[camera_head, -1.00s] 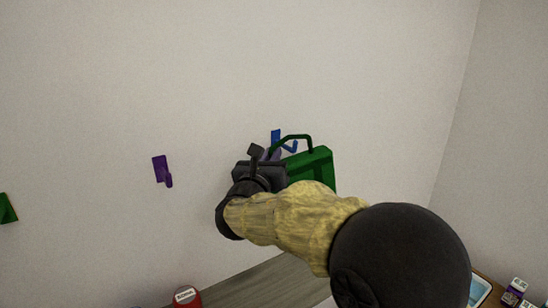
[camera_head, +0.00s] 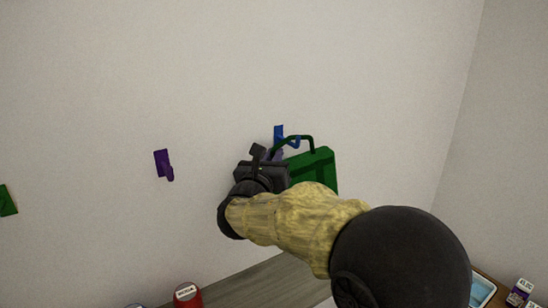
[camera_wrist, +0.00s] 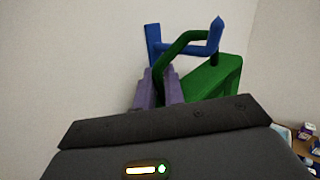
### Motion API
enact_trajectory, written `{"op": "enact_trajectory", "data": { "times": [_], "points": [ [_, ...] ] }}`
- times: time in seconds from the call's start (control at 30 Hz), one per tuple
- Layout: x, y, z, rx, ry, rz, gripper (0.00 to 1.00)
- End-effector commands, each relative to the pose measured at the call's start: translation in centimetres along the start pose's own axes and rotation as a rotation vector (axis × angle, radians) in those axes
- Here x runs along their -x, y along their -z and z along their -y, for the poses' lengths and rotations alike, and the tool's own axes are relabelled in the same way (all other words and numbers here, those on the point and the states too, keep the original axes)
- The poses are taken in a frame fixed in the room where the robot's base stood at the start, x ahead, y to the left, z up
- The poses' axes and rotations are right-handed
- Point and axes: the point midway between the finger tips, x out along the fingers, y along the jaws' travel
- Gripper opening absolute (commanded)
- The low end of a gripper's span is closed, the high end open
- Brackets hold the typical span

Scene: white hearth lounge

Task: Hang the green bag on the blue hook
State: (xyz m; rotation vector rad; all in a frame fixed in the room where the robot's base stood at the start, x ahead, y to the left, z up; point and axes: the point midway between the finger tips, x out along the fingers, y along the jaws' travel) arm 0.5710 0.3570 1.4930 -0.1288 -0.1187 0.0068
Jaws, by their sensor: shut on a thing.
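The green bag (camera_head: 322,169) is held up at the wall by my gripper (camera_head: 275,155). In the wrist view the purple fingers of my gripper (camera_wrist: 160,88) are shut on one side of the bag's handle, and the bag body (camera_wrist: 215,78) is to their right. The blue hook (camera_head: 279,133) is fixed to the wall. In the wrist view the blue hook (camera_wrist: 190,47) has an arm running right to an upturned tip. The handle's top overlaps this arm in the picture; I cannot tell whether it rests on it. My gripper hides the bag's lower left.
A purple hook (camera_head: 163,165) is on the wall to the left, and a green hook (camera_head: 7,200) is at the far left edge. A red container (camera_head: 187,296) stands below. A light-blue tray (camera_head: 481,291) and small cartons (camera_head: 520,291) are at the lower right.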

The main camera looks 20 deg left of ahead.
Motion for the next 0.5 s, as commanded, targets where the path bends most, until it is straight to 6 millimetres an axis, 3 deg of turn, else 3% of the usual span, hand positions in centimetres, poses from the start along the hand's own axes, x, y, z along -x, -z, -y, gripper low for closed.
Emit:
{"op": "enact_trajectory", "data": {
  "times": [0.03,0.07,0.17,0.5],
  "points": [
    [0.00,-0.04,0.01,0.000,0.000,0.001,0.00],
    [0.00,-0.05,0.02,0.000,0.000,0.001,0.17],
    [0.00,-0.04,0.01,0.000,0.000,0.001,0.36],
    [0.20,0.07,-0.02,0.000,0.000,0.000,0.36]
  ]
}}
